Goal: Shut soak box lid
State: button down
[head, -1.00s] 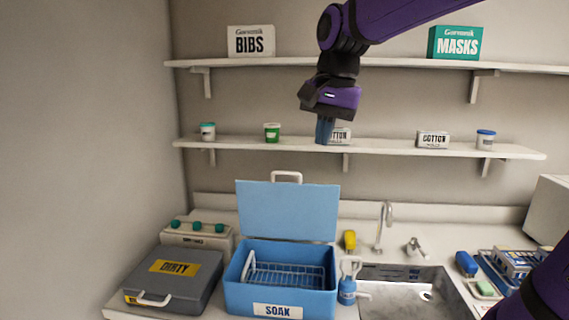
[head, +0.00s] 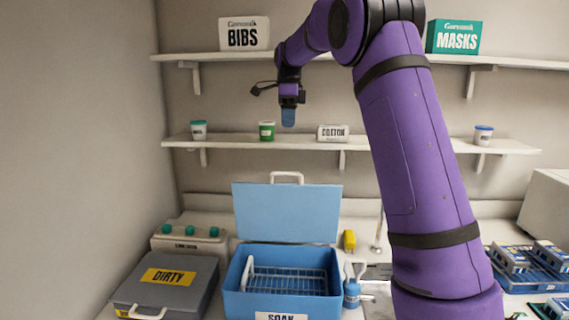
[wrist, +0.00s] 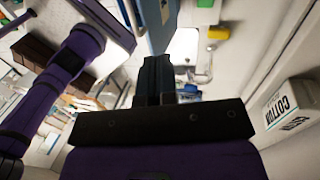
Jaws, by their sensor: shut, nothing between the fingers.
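The blue soak box (head: 235,297) stands on the counter with a white "SOAK" label on its front. Its light blue lid (head: 287,213) stands open and upright at the back, with a white handle (head: 286,177) on its top edge. A wire rack (head: 288,280) lies inside the box. My gripper (head: 288,117) points down, shut and empty, in front of the shelves and well above the lid, apart from it. The wrist view shows the shut fingers (wrist: 160,80), with part of a light blue panel, likely the lid (wrist: 163,22), beyond them.
A grey "DIRTY" case (head: 170,293) is left of the box. A blue pump bottle (head: 351,293) and yellow item (head: 349,240) are at its right. The lower shelf (head: 230,143) holds tubs and a cotton box (head: 333,132). My arm hides most of the sink.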

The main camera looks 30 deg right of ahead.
jog(key=s+a+f, duration=0.1)
jog(key=s+f, duration=0.1)
jog(key=f, duration=0.3)
jog(key=s+a+f, duration=0.2)
jog(key=s+f, duration=0.1)
jog(key=f, duration=0.3)
jog(key=shift+a, duration=0.25)
